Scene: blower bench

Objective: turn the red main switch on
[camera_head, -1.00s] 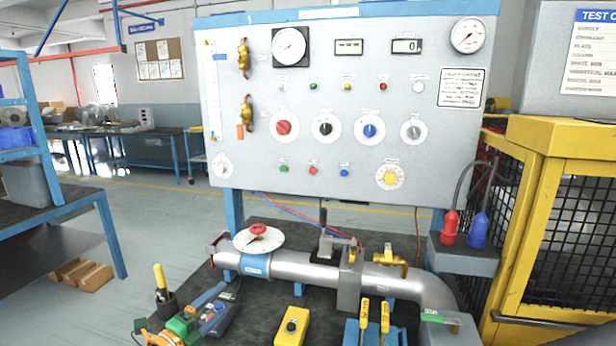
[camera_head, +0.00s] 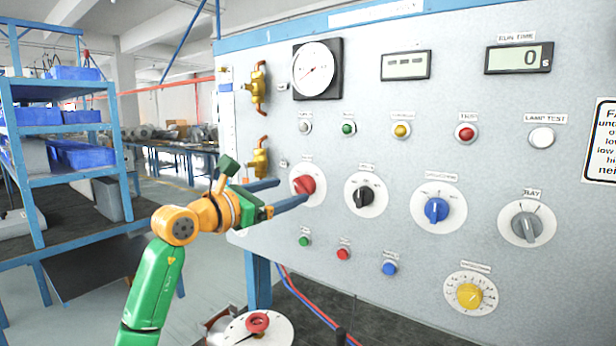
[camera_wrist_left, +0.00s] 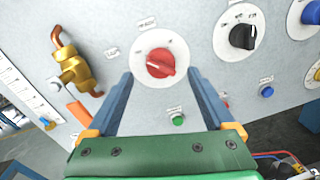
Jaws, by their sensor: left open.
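The red main switch (camera_head: 304,186) is a red knob on a round white dial at the left of the grey panel. In the left wrist view the open fingers (camera_wrist_left: 160,78) flank the lower dial, with no visible grip on the knob. My right gripper is out of view.
Brass valves (camera_head: 259,165) stand on the panel's left edge, close to the left gripper. A black knob (camera_head: 363,196) and a blue knob (camera_head: 437,209) sit to the right. Small green (camera_head: 305,241) and red (camera_head: 343,254) buttons lie below.

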